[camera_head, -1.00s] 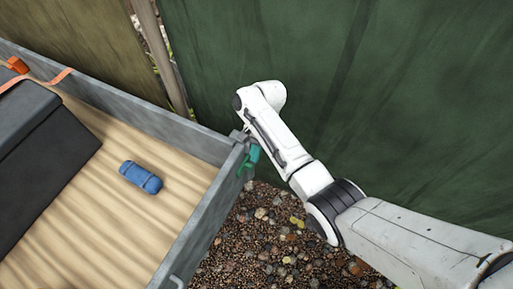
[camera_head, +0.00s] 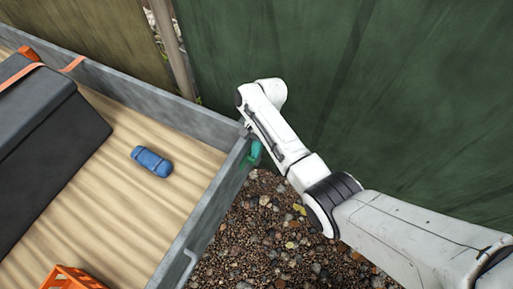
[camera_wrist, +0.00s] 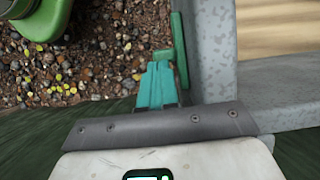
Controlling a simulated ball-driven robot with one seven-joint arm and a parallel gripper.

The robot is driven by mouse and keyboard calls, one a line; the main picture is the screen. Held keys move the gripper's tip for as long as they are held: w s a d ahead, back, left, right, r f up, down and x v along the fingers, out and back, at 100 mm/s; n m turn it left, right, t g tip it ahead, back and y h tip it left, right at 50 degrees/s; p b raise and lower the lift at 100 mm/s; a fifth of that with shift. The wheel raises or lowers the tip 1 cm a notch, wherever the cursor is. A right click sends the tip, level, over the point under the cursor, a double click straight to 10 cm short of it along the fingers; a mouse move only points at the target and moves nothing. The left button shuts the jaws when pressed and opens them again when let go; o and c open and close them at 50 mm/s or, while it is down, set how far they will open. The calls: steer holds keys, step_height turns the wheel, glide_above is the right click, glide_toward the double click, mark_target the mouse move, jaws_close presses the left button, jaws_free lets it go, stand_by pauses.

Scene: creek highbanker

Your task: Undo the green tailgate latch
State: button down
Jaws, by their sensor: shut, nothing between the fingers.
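The green latch (camera_wrist: 179,50) shows in the wrist view as an upright bar against the outer face of the grey metal trailer wall, with a short arm (camera_wrist: 163,56) sticking out to the left. My gripper (camera_wrist: 158,72) has teal fingers, closed together and empty. Their tips are right beside the latch, at its lower left; I cannot tell whether they touch it. In the head view a green patch (camera_head: 251,155) shows at the trailer's corner beside my white arm. My gripper is mostly hidden there.
The trailer bed (camera_head: 110,215) holds a dark box (camera_head: 45,140), a blue rolled bundle (camera_head: 152,161) and an orange crate (camera_head: 72,279). A green container (camera_wrist: 42,18) stands on gravel at upper left in the wrist view. A green tarp (camera_head: 420,90) hangs behind the arm.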

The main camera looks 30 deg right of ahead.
steer(key=p+v, duration=0.4)
steer(key=v, duration=0.6)
steer(key=shift+p, duration=0.35)
